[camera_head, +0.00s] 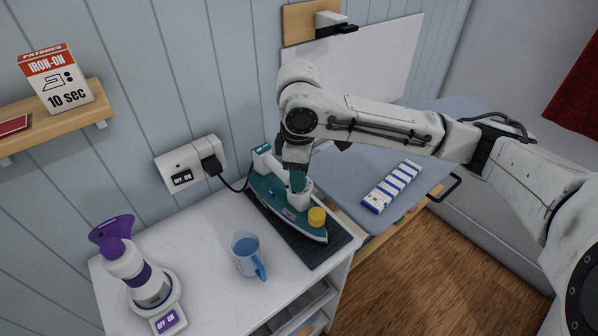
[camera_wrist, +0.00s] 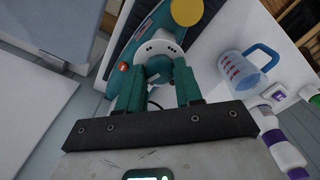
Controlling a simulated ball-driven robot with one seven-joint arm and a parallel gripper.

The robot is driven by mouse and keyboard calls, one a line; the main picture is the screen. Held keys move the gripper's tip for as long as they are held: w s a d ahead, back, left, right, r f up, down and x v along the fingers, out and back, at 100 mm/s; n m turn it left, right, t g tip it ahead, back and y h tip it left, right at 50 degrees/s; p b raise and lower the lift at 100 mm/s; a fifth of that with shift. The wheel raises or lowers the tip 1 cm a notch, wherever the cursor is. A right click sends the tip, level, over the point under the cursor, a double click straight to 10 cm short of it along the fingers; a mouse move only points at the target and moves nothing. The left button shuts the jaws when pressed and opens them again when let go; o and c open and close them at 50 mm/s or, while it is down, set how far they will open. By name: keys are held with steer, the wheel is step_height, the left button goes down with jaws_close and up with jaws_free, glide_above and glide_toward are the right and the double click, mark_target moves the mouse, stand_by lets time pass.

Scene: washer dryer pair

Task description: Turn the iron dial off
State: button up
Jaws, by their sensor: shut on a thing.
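The iron (camera_head: 268,188) is teal and white and lies on a dark ribbed mat on the white cabinet top. Its white round dial (camera_head: 299,199) has marks around its rim in the wrist view (camera_wrist: 152,47). My gripper (camera_head: 297,182) reaches down onto the dial from above. In the wrist view its two teal fingers (camera_wrist: 159,82) stand on either side of the dial's middle knob, shut on it. The fingers hide part of the knob, and I cannot read its setting. A yellow cap (camera_head: 317,216) sits on the iron, close beside the dial.
A cord runs from the iron to the wall outlet (camera_head: 190,164). An ironing board (camera_head: 350,180) with a blue-and-white pack lies to the right.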

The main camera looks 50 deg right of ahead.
steer(key=n, duration=0.4)
steer(key=shift+n, duration=0.4)
steer(key=shift+b, duration=0.3)
steer(key=o, duration=1)
steer(key=shift+o, duration=0.2)
step_height(320, 180, up, 11)
steer(key=shift+f, duration=0.15)
stand_by(0.3)
